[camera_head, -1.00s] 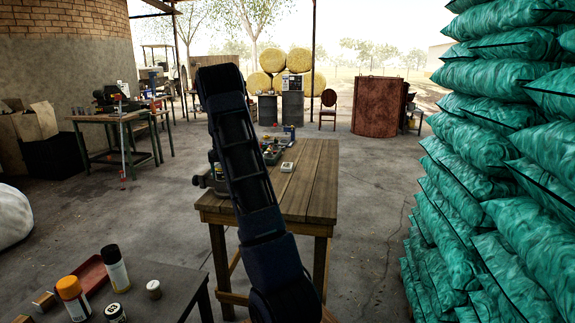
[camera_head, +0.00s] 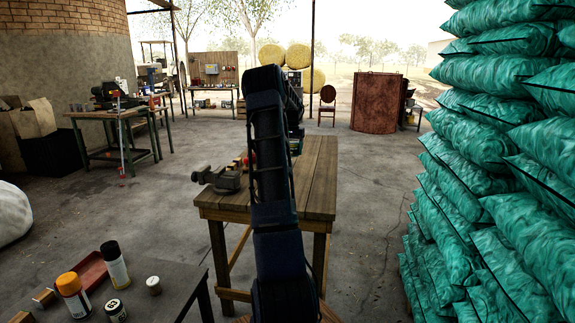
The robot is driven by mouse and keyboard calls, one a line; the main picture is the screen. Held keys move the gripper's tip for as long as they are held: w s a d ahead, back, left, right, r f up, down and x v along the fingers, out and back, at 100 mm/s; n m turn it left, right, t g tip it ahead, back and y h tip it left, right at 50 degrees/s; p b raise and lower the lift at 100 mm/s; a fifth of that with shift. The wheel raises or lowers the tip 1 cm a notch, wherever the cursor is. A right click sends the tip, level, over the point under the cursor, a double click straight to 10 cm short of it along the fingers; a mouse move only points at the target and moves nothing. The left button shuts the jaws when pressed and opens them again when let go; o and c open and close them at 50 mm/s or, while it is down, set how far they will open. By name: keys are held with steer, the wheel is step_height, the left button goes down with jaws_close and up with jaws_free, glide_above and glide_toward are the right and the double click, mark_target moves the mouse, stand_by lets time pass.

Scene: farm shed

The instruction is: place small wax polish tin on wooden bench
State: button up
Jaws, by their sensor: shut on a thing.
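The wooden bench (camera_head: 318,185) stands in the middle, its plank top partly covered by my arm. My arm reaches forward over the bench, and its far end bends down at the right side of the upper link. My gripper is hidden behind the arm, so its fingers and anything in them do not show. I cannot make out a wax polish tin in this view.
A vise (camera_head: 222,178) sits at the bench's left edge. The bench's right half is bare. A dark table (camera_head: 180,300) at front left holds an orange-capped bottle (camera_head: 72,293), a black-capped can (camera_head: 115,264) and small containers. Green sacks (camera_head: 480,170) stand at right.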

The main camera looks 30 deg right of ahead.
step_height(320, 180, down, 20)
steer(key=shift+r, duration=0.1)
stand_by(0.5)
steer(key=o, duration=1.2)
